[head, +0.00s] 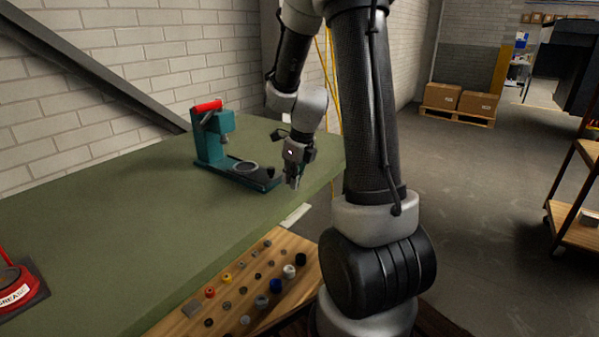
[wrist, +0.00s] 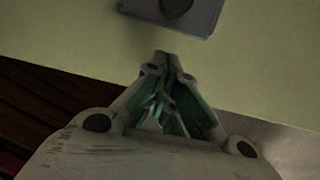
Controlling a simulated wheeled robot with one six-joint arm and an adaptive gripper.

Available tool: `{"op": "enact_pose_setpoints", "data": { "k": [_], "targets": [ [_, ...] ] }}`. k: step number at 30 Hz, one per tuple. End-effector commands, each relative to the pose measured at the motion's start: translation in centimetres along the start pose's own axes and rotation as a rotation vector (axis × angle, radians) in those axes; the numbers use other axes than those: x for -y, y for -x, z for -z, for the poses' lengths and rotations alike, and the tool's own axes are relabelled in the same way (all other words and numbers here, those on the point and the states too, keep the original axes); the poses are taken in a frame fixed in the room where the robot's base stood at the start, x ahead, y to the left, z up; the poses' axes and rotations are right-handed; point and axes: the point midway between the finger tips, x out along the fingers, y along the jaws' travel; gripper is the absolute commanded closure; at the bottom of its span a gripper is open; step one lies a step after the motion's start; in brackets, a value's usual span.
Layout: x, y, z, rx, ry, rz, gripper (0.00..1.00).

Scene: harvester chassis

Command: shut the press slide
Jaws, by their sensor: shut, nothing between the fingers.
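The teal press (head: 210,145) with a red handle (head: 207,106) stands on the green bench top. Its dark slide (head: 258,180) extends out from under the press head toward the right, with a pale ring (head: 245,167) on it and a black knob (head: 270,171) at its outer end. My gripper (head: 292,184) points down just right of the slide's outer end. In the wrist view my gripper (wrist: 161,58) is shut and empty, with a gap of bench between its tips and the slide end (wrist: 205,17). The knob (wrist: 177,5) is partly cut off there.
The bench top (head: 130,215) is clear around the press. Below its front edge, a wooden board (head: 235,300) holds several small caps and knobs. A red grease tin (head: 15,290) sits at the far left. A brick wall (head: 110,80) stands behind the bench.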

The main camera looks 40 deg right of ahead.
Motion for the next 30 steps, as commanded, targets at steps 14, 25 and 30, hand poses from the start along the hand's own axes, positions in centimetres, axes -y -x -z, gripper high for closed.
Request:
{"op": "enact_pose_setpoints", "data": {
  "k": [14, 25, 30],
  "targets": [
    [0.0, -0.5, -1.9, -0.002, -0.001, -0.001, 1.0],
    [0.0, -1.4, -5.7, -0.001, 0.002, -0.001, 1.0],
    [0.0, -1.7, -6.8, -0.001, -0.001, -0.001, 1.0]
  ]
}}
